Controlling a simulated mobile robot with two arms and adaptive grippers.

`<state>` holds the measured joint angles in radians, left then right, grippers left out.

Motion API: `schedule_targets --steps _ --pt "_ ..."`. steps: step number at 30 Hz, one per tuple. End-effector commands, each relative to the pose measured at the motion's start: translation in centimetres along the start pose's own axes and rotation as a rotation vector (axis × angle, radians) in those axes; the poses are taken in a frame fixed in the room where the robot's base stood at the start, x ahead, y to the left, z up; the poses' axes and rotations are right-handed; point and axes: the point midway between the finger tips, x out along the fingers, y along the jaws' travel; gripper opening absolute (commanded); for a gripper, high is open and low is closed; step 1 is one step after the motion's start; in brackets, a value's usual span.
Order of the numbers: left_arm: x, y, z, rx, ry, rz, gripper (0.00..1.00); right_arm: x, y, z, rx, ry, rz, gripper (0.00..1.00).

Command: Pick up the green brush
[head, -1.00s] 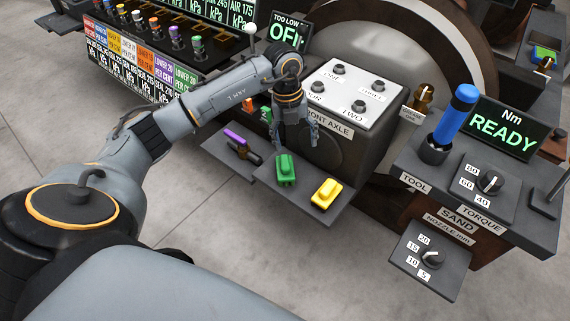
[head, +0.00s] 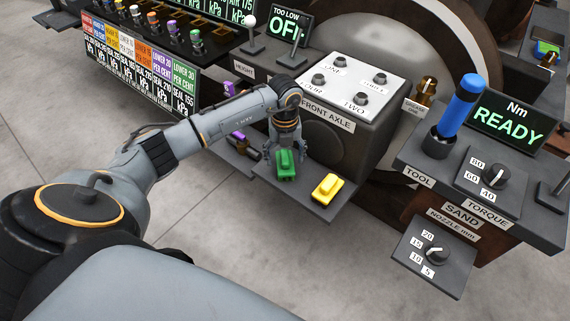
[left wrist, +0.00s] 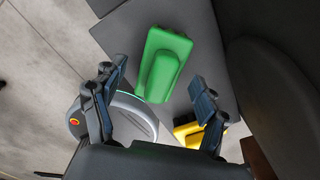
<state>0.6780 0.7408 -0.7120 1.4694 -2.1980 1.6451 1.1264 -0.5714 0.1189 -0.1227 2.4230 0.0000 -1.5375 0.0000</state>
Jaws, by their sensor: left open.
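The green brush (head: 285,164) lies on a small dark shelf (head: 322,206) in front of the front axle box. My left gripper (head: 285,152) is just above and behind it in the head view, partly overlapping it. In the left wrist view the green brush (left wrist: 165,65) shows between and beyond the two open fingers of the left gripper (left wrist: 155,95). The fingers do not appear to touch it. My right gripper is not in view.
A yellow brush (head: 327,188) lies to the right on the same shelf; it also shows in the left wrist view (left wrist: 187,130). A purple-topped item (head: 238,136) lies on a ledge to the left. The front axle box (head: 355,100) stands behind the shelf.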

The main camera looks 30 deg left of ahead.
Motion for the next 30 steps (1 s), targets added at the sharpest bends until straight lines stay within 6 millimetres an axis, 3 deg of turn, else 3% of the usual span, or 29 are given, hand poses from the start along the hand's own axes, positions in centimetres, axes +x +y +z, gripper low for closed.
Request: schedule_targets --steps 4,13,23,30 --pt "2.0 0.0 0.0 -0.002 0.001 -0.001 0.74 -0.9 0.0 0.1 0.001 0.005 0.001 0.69" --pt "2.3 -0.1 0.0 -0.001 -0.001 -0.001 0.74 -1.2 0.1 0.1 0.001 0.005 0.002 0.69" --pt "2.2 -0.1 0.0 -0.001 -0.001 -0.002 0.06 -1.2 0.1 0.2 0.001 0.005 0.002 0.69" --pt "2.1 -0.1 0.0 -0.001 -0.001 -0.002 0.05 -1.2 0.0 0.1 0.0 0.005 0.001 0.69"
